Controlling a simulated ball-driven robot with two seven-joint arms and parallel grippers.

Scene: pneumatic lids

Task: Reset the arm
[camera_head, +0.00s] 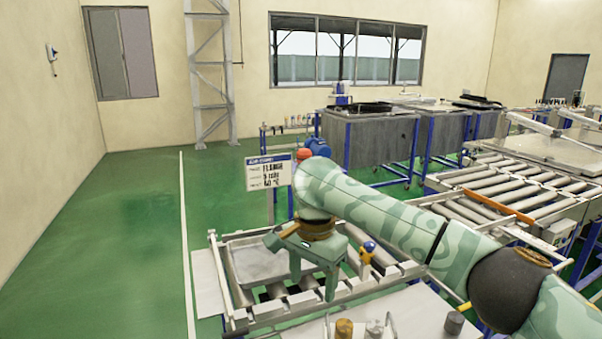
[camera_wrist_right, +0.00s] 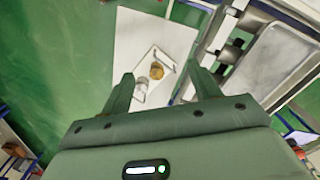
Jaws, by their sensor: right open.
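My right arm reaches in from the right in the head view, over the near conveyor. Its green right gripper (camera_head: 312,277) points downward above the roller frame, beside a metal tray. In the right wrist view the right gripper (camera_wrist_right: 161,76) shows two fingers spread well apart with nothing between them. A white board with a brass cylinder (camera_wrist_right: 157,71) lies beyond and below the fingertips, apart from them. My left gripper is not in the head view.
A metal tray (camera_head: 258,262) lies on the near roller frame. A white sign (camera_head: 268,172) stands behind the arm. A brass cylinder (camera_head: 344,328) and a grey cylinder (camera_head: 454,323) stand in front. Grey tanks (camera_head: 368,140) stand behind. The green floor at left is clear.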

